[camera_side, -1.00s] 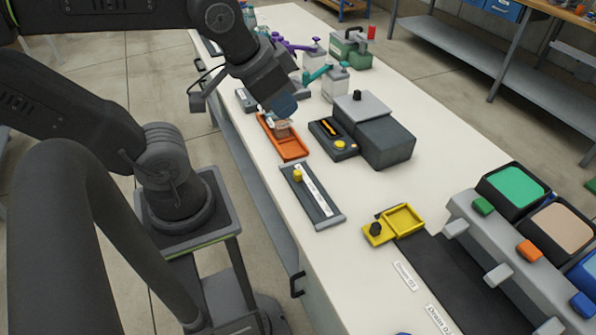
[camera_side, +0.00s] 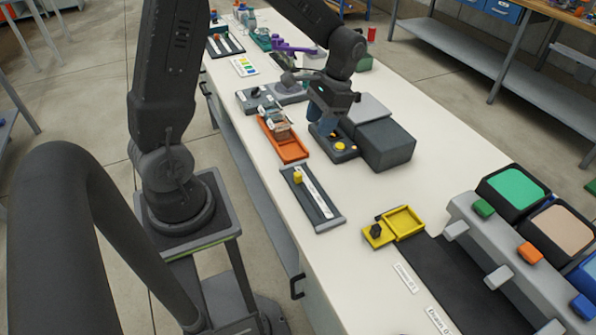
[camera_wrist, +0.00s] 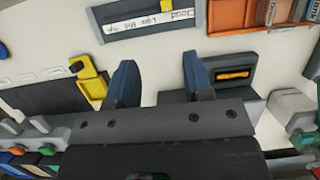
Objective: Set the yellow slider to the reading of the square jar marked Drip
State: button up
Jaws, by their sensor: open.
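The yellow slider (camera_side: 297,178) sits near the far end of a grey track with a white label strip (camera_side: 316,192); words on the strip show in the wrist view (camera_wrist: 152,20), too small to read surely. The orange tray (camera_side: 292,152) holds small clear jars (camera_side: 275,122); jars with labels also show at the wrist view's top right (camera_wrist: 270,12). I cannot tell which is marked Drip or its reading. My gripper (camera_side: 322,132) is over the dark device beside the tray, apart from the slider. Its fingers (camera_wrist: 162,85) are spread and empty.
The dark device (camera_side: 345,155) has a yellow button and joins a grey box (camera_side: 386,145). A yellow tray (camera_side: 404,222) stands nearer, by a black mat.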

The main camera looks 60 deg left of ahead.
aim_at(297, 174)
jog(key=shift+g, duration=0.6)
jog(key=x, duration=0.5)
jog(key=w+x, duration=0.1)
jog(key=x, duration=0.5)
jog(key=a+x, duration=0.1)
jog(key=x, duration=0.4)
jog(key=shift+w+a+f, duration=0.1)
jog(key=shift+w+f, duration=0.15)
jog(key=shift+f, duration=0.3)
jog(key=shift+c, duration=0.2)
grip_shut()
